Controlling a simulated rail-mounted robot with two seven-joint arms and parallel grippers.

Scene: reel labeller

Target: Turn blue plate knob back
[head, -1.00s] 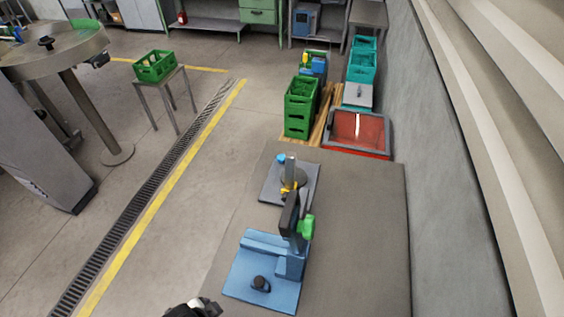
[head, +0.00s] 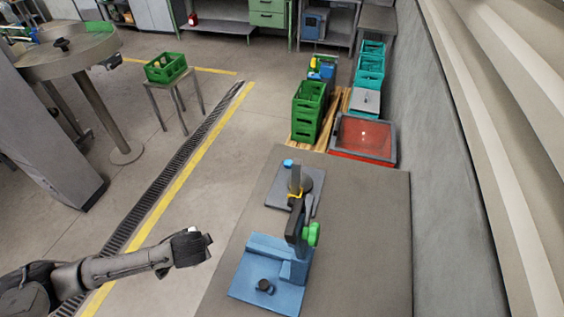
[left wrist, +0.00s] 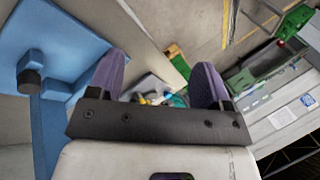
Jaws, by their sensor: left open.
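The blue plate (head: 240,284) lies on the near part of the grey bench, with a small black knob (head: 265,286) standing on it. In the left wrist view the blue plate (left wrist: 75,38) is at the upper left, and the dark knob (left wrist: 29,79) is by the left edge. My left gripper (head: 206,240) is left of the plate in the head view, apart from it. In the left wrist view its two purple fingers (left wrist: 158,75) are spread with nothing between them. My right gripper is in neither view.
A dark upright arm (head: 294,222) with a green knob (head: 313,234) rises beside the plate. Behind it is a grey plate (head: 281,190) with a post. The right side of the bench (head: 365,245) is clear. A red bin (head: 362,138) stands beyond the bench.

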